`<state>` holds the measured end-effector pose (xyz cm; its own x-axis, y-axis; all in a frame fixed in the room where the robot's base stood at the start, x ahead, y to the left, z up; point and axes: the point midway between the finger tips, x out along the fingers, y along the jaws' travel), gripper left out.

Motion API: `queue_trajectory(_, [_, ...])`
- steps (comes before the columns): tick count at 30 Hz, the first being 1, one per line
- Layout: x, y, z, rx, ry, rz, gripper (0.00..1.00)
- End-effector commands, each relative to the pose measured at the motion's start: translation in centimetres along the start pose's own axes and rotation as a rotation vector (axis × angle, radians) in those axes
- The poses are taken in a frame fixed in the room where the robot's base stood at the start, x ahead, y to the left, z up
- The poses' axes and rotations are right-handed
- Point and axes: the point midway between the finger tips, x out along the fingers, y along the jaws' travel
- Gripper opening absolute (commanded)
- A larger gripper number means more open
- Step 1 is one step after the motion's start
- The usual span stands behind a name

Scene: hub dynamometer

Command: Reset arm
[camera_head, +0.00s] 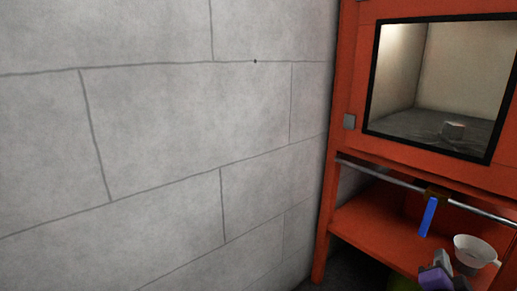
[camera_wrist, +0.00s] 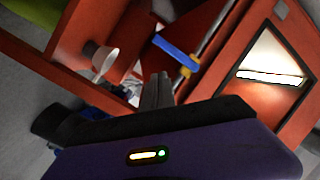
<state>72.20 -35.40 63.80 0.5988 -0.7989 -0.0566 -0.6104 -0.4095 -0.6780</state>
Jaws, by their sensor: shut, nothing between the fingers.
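My gripper (camera_wrist: 156,90) shows in the wrist view as a dark body with its two grey fingers together, shut and empty. It is in front of the orange cabinet, apart from the blue strip and the white cup as far as I can tell. In the head view, a purple and grey part of my arm (camera_head: 437,275) shows at the bottom right, beside the white cup; the fingers cannot be made out there.
An orange cabinet (camera_head: 345,75) with a black-framed window stands at the right. Below it, a metal rail (camera_head: 385,177) carries a hanging blue strip (camera_head: 429,216). A white cup (camera_head: 475,251) is at the lower shelf (camera_head: 365,226). A grey block wall (camera_head: 170,130) fills the left.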

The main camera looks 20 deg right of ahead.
Motion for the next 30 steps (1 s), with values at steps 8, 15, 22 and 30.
queue_trajectory(8, [-6.2,-4.1,4.0,-0.369,-0.068,-0.298,0.0])
queue_trajectory(15, [-16.3,-4.2,8.4,-0.629,-0.129,-0.554,0.0])
queue_trajectory(22, [-26.3,-2.4,9.9,-0.765,-0.179,-0.728,0.0])
queue_trajectory(30, [-35.7,0.8,9.0,-0.817,-0.288,-0.82,0.0])
